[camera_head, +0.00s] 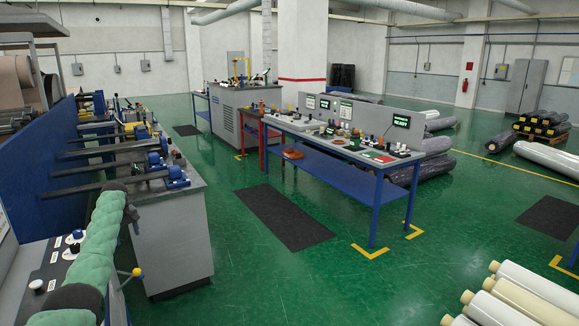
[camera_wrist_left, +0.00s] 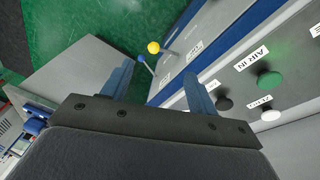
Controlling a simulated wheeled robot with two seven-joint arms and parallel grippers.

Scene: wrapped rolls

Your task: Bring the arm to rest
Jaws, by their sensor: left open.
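My left arm, in a green padded sleeve with dark bands, rises from the lower left of the head view. My left gripper (camera_head: 133,214) is at its far end, mostly hidden behind the sleeve, beside the grey cabinet. My right gripper is not in view.
A yellow-knobbed lever (camera_head: 137,272) stands at the panel's edge, near the left arm; it also shows in the left wrist view (camera_wrist_left: 153,47). A grey cabinet (camera_head: 178,245) stands close. Green floor (camera_head: 290,285) is open to the right.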

